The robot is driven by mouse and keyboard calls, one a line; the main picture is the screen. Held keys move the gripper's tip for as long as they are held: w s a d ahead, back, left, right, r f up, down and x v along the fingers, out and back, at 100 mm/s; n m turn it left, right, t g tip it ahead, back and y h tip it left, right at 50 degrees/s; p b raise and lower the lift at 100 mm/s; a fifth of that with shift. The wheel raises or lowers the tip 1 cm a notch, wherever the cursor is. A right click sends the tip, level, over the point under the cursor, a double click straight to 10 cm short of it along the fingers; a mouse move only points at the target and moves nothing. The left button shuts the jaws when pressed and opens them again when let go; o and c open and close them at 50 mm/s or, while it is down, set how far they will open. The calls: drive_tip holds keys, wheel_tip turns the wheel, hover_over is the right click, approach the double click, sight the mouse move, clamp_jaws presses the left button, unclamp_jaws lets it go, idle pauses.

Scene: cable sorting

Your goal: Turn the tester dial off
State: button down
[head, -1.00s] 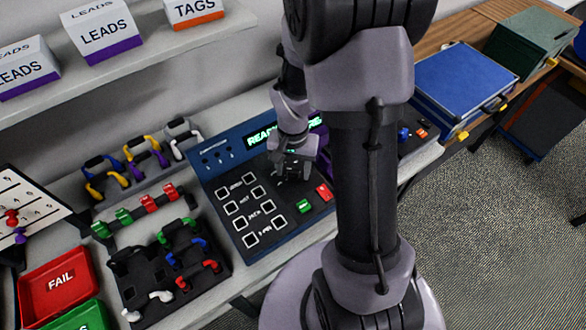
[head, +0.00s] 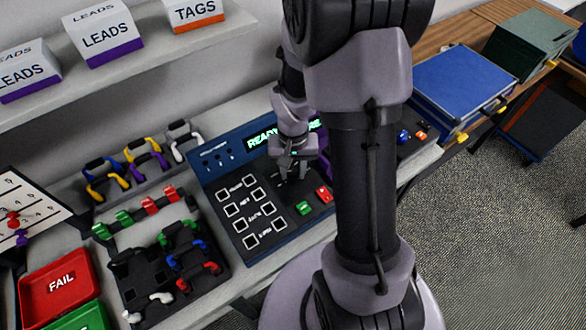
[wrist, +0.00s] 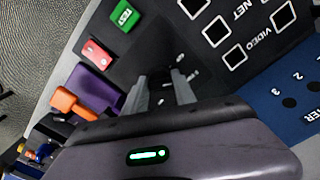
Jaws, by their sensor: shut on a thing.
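The tester (head: 245,185) is a blue console with a dark front panel, a lit green display (head: 262,139) partly hidden by my arm, and white-framed sockets. My gripper (head: 293,175) reaches down onto the panel's upper right, above the green and red buttons. In the wrist view my gripper (wrist: 162,80) has its two fingers close together on the dial (wrist: 159,76), a small dark shape between the tips. The dial is mostly hidden by the fingers, and its setting cannot be read.
A green TEST button (wrist: 124,16) and a red button (wrist: 96,53) lie close to the fingers. Left of the tester stand a black rack (head: 165,270) of coloured leads and a red FAIL tray (head: 60,283). A blue case (head: 462,85) lies at the right.

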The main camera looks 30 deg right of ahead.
sight(293, 171)
drive_tip(key=n+p, duration=0.1)
drive_tip(key=n, duration=0.5)
drive_tip(key=shift+n, duration=0.4)
idle(0.4)
drive_tip(key=c, duration=1)
unclamp_jaws()
wheel_tip(293, 171, up, 18)
drive_tip(key=p, duration=0.6)
drive_tip(key=shift+f, duration=0.25)
